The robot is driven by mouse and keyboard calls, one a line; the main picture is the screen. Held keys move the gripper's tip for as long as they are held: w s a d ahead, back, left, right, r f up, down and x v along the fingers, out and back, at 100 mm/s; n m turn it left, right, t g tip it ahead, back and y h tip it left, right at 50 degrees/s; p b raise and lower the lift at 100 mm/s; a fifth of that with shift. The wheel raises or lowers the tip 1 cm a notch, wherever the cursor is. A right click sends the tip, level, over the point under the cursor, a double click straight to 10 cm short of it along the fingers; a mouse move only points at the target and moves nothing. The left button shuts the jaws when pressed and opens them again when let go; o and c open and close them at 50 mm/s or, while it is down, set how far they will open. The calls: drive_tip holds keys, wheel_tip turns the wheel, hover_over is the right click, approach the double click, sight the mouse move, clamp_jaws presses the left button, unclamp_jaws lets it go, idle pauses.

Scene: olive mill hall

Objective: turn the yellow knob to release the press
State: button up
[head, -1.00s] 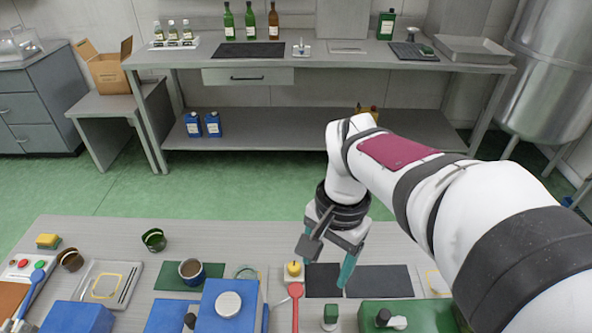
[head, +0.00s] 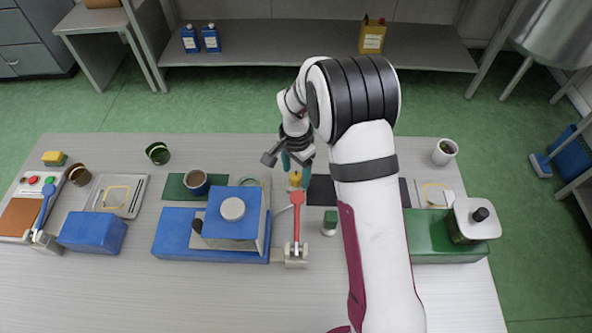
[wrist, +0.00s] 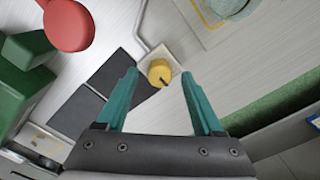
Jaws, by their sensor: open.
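The yellow knob (wrist: 160,72) sits on a pale square base plate (wrist: 172,52), with a dark mark on its top. It also shows in the head view (head: 295,180), just below my gripper (head: 297,160). In the wrist view my gripper (wrist: 160,80) has its two teal fingers spread apart, with the knob in the gap near the fingertips. Nothing is held. I cannot tell how far above the knob the fingertips are. The blue press (head: 232,218) stands left of the knob.
A lever with a red round end (head: 297,199) stands close in front of the knob. A green block (head: 329,222) is to its right, and dark mats (wrist: 77,108) lie beside the knob. A brown cup (head: 196,182) stands on a green mat to the left.

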drive_tip(key=shift+f, duration=0.25)
drive_tip(key=shift+c, duration=0.3)
clamp_jaws()
